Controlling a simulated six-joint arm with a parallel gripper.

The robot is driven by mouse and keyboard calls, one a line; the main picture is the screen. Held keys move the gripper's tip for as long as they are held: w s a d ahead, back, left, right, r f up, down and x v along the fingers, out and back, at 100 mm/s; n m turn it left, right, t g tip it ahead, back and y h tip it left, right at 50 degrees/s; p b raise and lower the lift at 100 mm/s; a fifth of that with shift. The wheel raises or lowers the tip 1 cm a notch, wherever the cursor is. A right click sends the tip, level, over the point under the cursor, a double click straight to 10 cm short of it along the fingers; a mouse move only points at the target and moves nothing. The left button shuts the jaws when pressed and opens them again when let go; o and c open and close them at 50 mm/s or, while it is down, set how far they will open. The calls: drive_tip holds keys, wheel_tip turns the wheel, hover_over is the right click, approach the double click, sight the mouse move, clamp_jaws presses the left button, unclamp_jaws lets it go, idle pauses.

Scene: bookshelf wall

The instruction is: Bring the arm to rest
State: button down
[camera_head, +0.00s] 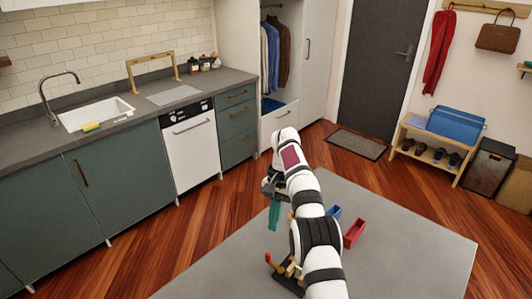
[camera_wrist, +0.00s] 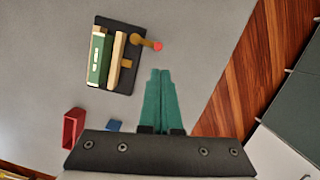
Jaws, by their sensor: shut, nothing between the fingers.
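My gripper (camera_head: 273,216) hangs from the white arm above the grey table (camera_head: 420,245), near its far left edge. Its teal fingers point down. In the wrist view my gripper (camera_wrist: 160,72) has its two teal fingers together with nothing between them. It is apart from the objects on the table.
A dark holder (camera_wrist: 122,84) carries a green block (camera_wrist: 98,58), a cream block (camera_wrist: 117,58) and a red-tipped wooden piece (camera_wrist: 157,45). A red bin (camera_head: 354,233) and blue bin (camera_head: 334,212) stand right of my arm. Cabinets (camera_head: 110,180) stand beyond the floor.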

drive_tip(key=s+d+r+t, duration=0.1)
drive_tip(key=s+d+r, duration=0.1)
drive_tip(key=s+r, duration=1.35)
drive_tip(key=s+f, duration=0.2)
drive_tip(key=s, duration=1)
drive_tip(key=s+f+t, duration=0.1)
drive_tip(key=s+f, duration=0.2)
drive_tip(key=s, duration=0.9)
drive_tip(key=shift+d+f, duration=0.25)
drive_tip(key=shift+f, duration=0.1)
